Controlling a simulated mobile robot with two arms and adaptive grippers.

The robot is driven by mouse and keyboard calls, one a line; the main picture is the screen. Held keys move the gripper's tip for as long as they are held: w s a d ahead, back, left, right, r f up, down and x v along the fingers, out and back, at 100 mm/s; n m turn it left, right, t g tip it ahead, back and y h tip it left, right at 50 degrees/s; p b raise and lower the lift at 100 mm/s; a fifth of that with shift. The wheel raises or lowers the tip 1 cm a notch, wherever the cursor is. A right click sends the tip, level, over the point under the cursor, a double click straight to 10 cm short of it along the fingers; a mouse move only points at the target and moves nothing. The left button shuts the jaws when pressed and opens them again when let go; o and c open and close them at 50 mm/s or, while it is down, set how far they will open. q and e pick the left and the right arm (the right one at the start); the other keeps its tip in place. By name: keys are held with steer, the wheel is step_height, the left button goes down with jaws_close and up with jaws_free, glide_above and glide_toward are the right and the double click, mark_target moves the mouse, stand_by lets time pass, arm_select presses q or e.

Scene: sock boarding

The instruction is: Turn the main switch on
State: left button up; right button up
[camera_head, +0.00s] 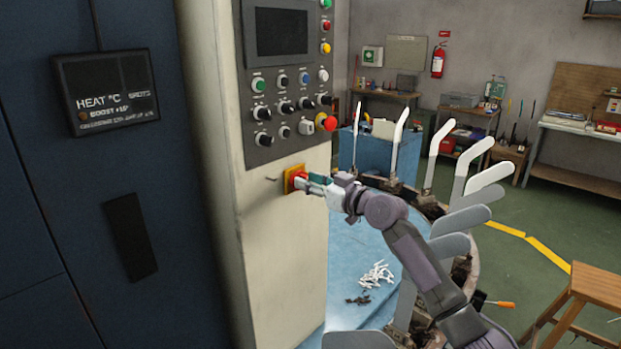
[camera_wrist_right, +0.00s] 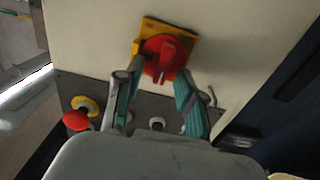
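The main switch is a red rotary handle (camera_wrist_right: 164,60) on a yellow plate (camera_wrist_right: 184,33), low on the cream control cabinet. In the head view the yellow plate (camera_head: 291,178) shows at the cabinet's face, with the red handle mostly behind my fingers. My right gripper (camera_head: 306,183) is at the switch, its fingers pointing at the cabinet. In the right wrist view the two teal-padded fingers (camera_wrist_right: 163,80) stand apart on either side of the red handle. Whether they touch it I cannot tell. My left gripper is not in view.
The control panel (camera_head: 288,90) with buttons, knobs and a red emergency stop (camera_head: 330,123) sits above the switch. A blue surface (camera_head: 345,290) with small white pieces (camera_head: 376,275) lies below my arm. Several pale sock boards (camera_head: 440,150) stand around it. A wooden stool (camera_head: 595,285) stands right.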

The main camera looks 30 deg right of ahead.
jaws_close()
stand_by(0.5)
steer(key=m+p, duration=0.1)
steer(key=m, duration=0.5)
steer(key=m+p, duration=0.2)
steer(key=m, duration=0.4)
steer(key=d+f+m+p, duration=0.1)
steer(key=m+p, duration=0.1)
steer(key=m, duration=0.4)
steer(key=shift+w, duration=0.2)
stand_by(0.5)
